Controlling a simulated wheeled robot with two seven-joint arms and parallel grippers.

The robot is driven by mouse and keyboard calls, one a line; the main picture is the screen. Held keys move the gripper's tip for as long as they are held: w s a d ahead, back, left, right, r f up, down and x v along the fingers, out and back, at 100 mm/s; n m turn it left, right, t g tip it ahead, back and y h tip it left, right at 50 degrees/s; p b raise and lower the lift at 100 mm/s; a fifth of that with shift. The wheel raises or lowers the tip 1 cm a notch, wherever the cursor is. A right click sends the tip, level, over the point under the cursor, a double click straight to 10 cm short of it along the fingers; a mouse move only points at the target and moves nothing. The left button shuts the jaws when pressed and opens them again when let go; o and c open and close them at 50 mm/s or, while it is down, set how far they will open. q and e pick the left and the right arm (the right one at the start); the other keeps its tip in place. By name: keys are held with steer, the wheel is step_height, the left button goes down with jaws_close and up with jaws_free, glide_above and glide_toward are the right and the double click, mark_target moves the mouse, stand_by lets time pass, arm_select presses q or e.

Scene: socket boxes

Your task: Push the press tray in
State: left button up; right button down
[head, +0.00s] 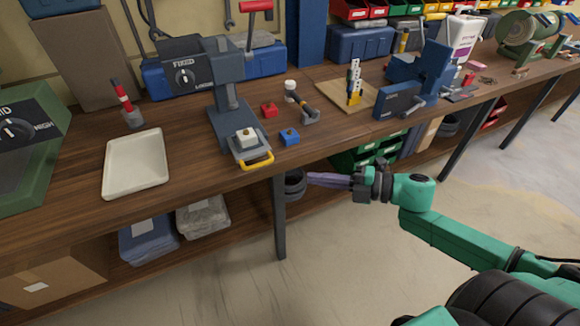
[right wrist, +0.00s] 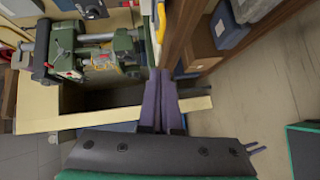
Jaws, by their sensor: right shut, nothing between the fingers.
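The press (head: 231,108) is a grey stand with a red-tipped lever on the workbench. Its press tray (head: 247,152) sticks out at the front near the bench edge, with a yellow handle (head: 257,161) and a pale block (head: 246,138) on it. My right gripper (head: 311,179) is shut and empty, its purple fingers together, pointing left. In the picture it is below and to the right of the handle, apart from it, in front of the bench. In the right wrist view the shut fingers (right wrist: 160,88) are at centre, with a yellow bar (right wrist: 161,22) near the top. My left gripper is not in view.
A red block (head: 269,109), a blue block (head: 289,137) and a hammer-like tool (head: 305,108) lie right of the press. A white tray (head: 135,164) is at the left. A blue vise (head: 418,78) stands further right. The floor before the bench is clear.

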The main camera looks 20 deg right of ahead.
glide_toward(260, 165)
steer(key=a, duration=0.2)
steer(key=w, duration=0.1)
steer(key=w+a, duration=0.1)
steer(key=shift+w+a+f, duration=0.2)
steer(key=shift+w+f, duration=0.15)
steer(key=shift+f, duration=0.05)
steer(key=shift+w+f, duration=0.2)
steer(key=shift+w, duration=0.2)
